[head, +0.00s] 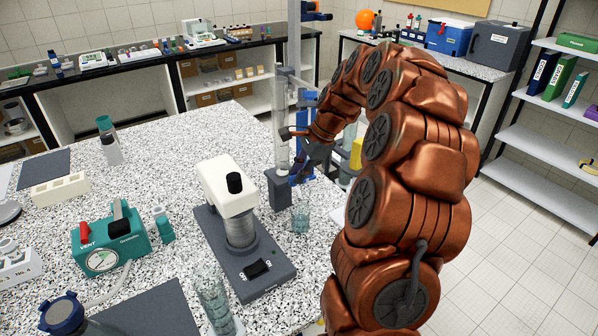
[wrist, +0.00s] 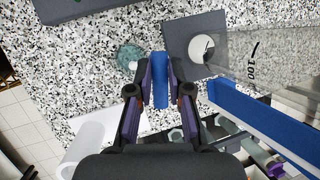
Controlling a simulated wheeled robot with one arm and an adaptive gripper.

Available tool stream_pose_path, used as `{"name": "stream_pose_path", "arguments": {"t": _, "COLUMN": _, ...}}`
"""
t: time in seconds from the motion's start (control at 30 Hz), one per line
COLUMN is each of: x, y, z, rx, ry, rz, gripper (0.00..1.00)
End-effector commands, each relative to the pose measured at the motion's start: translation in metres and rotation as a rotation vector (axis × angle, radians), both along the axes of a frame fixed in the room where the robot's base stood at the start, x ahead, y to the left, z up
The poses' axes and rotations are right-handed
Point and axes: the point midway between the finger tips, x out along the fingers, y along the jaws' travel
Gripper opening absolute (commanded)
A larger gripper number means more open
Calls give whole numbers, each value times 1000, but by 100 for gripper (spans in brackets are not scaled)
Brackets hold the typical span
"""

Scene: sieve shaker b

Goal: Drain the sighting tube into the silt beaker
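The sighting tube (head: 281,125) is a tall clear cylinder standing upright beside a blue frame at the table's far right edge. In the wrist view, a clear tube wall with a "100" mark (wrist: 250,65) shows at the upper right. My gripper (head: 297,178) is low beside the tube. In the wrist view my gripper (wrist: 160,88) has its two fingers closed against a narrow blue handle (wrist: 160,85), which fills the gap between them. A small clear glass beaker (head: 300,219) stands on the table in front of the tube; it also shows in the wrist view (wrist: 129,56). Its contents are unclear.
A grey block (head: 279,191) stands below the tube. A white-headed machine on a grey base (head: 245,262) is left of the beaker. A tall glass vessel (head: 213,300) stands nearer. A blue bar (wrist: 270,128) lies right of my fingers.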

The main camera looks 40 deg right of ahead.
Motion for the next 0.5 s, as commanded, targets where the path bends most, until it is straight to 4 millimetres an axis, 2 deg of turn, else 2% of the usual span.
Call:
{"name": "stream_pose_path", "arguments": {"t": 0.03, "x": 0, "y": 0, "z": 0, "rx": 0, "ry": 1, "rz": 0, "gripper": 9}}
{"name": "stream_pose_path", "arguments": {"t": 0.13, "x": 0, "y": 0, "z": 0, "rx": 0, "ry": 1, "rz": 0, "gripper": 0}}
{"name": "stream_pose_path", "arguments": {"t": 0.5, "x": 1, "y": -1, "z": -2, "rx": -1, "ry": 0, "rz": 41, "gripper": 0}}
